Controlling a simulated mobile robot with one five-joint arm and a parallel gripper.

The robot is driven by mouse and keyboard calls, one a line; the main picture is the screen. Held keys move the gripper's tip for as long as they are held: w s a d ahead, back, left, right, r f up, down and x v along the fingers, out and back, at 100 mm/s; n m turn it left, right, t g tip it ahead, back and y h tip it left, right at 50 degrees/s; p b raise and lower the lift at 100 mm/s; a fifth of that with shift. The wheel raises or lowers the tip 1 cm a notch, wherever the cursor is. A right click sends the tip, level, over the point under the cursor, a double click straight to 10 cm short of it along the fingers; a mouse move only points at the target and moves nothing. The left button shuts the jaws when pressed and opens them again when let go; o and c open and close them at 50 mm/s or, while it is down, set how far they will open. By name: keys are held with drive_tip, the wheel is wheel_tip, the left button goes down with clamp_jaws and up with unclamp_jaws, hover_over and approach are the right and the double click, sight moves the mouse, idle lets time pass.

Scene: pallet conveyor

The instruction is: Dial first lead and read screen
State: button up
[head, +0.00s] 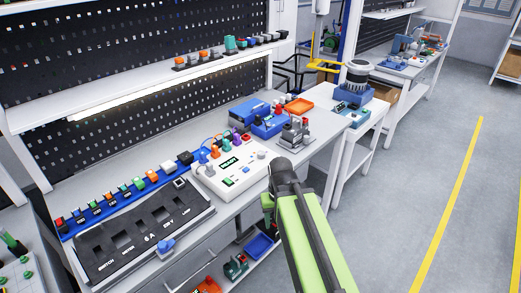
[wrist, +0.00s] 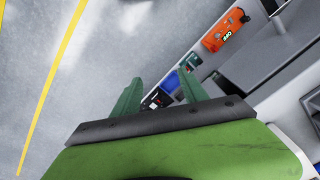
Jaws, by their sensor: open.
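A white test box (head: 236,168) with a small dark screen (head: 229,162) stands on the workbench. Coloured plugs or leads stand along its back edge, among them an orange one (head: 215,152) and a purple one (head: 236,137); a blue cable loops behind them. A green button and small knobs show on its face, but the screen text is too small to read. My gripper shows in the wrist view (wrist: 162,98) with its two green fingers apart and nothing between them. In the head view my arm reaches to the right of the box, at the bench's front edge; its fingers are mostly hidden.
A black tray (head: 112,257) with cut-outs and a blue knob lies left of the box, behind it a blue rail of coloured parts (head: 69,229). A lower shelf holds an orange device (wrist: 226,30).

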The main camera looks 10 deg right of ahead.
drive_tip(key=w+r+p, duration=1.2)
drive_tip(key=r+p, duration=0.1)
drive_tip(key=r, duration=0.1)
drive_tip(key=n+p, duration=0.2)
drive_tip(key=p, duration=1.1)
approach(262, 153)
wheel_tip(262, 153, down, 9)
drive_tip(key=b, duration=1.7)
drive_tip(key=shift+a+r, duration=0.1)
drive_tip(key=shift+r, duration=0.1)
clamp_jaws()
